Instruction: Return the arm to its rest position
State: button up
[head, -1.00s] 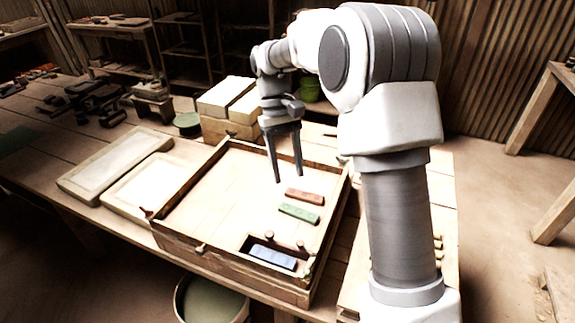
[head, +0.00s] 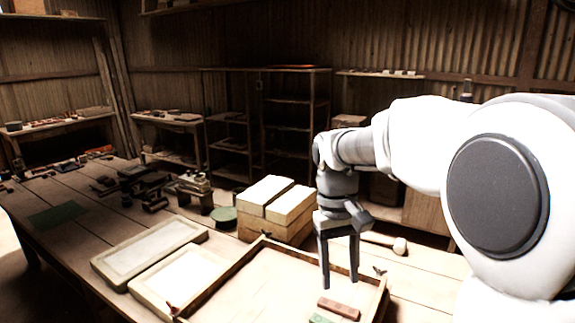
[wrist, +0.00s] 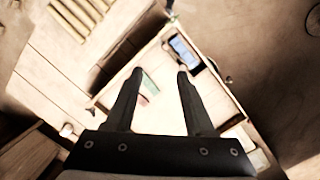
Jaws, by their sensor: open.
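My gripper (head: 340,284) points down, open and empty, above the shallow wooden tray (head: 232,272) on the workbench. In the wrist view my gripper (wrist: 157,74) has its two fingers apart with nothing between them held. A reddish-brown bar (head: 338,308) lies in the tray below the fingers. A green bar (head: 321,319) beside it is cut by the lower picture edge. A blue bar (wrist: 184,50) lies in a recess at one corner of the tray in the wrist view.
Two pale slabs in frames (head: 150,250) lie left of the tray. A wooden box with two pale blocks (head: 268,232) stands behind it. A mallet (head: 399,246) lies behind my gripper. Dark tools (head: 140,178) crowd the bench's far left. Shelves line the back wall.

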jog(key=s+d+r+m+t, duration=0.1)
jog(key=s+d+t, duration=0.1)
jog(key=s, duration=0.6)
jog(key=s+d+r+m+t, duration=0.1)
jog(key=s+d+t, duration=0.1)
jog(key=s+t, duration=0.3)
jog(key=s, duration=0.4)
jog(key=shift+d+r+y, duration=0.15)
jog(key=shift+r+y, duration=0.15)
jog(key=shift+y, duration=0.1)
jog(key=shift+s, duration=0.1)
dwell(0.7)
